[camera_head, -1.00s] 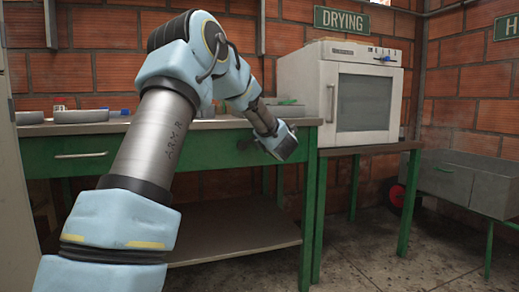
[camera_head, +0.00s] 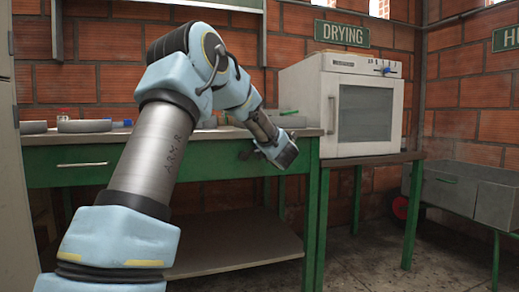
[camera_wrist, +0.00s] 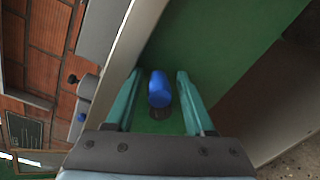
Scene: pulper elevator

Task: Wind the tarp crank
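In the wrist view a blue cylindrical handle (camera_wrist: 160,88) stands out from a green panel, with a dark round part (camera_wrist: 160,112) beside it. My gripper (camera_wrist: 158,73) is open, with one teal finger on each side of the handle. Narrow gaps show between handle and fingers. In the head view my gripper (camera_head: 284,158) is at the right end of the green workbench's front (camera_head: 225,160); the handle cannot be made out there. A small dark fitting (camera_head: 245,154) shows on the bench front, left of my gripper. No tarp can be seen.
A white drying oven (camera_head: 345,105) stands on a green-legged stand right of the bench. Grey round dishes (camera_head: 85,126) lie on the bench top. A lower shelf (camera_head: 230,245) is under the bench. A grey trough (camera_head: 455,190) is at the right. Floor is clear before the stand.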

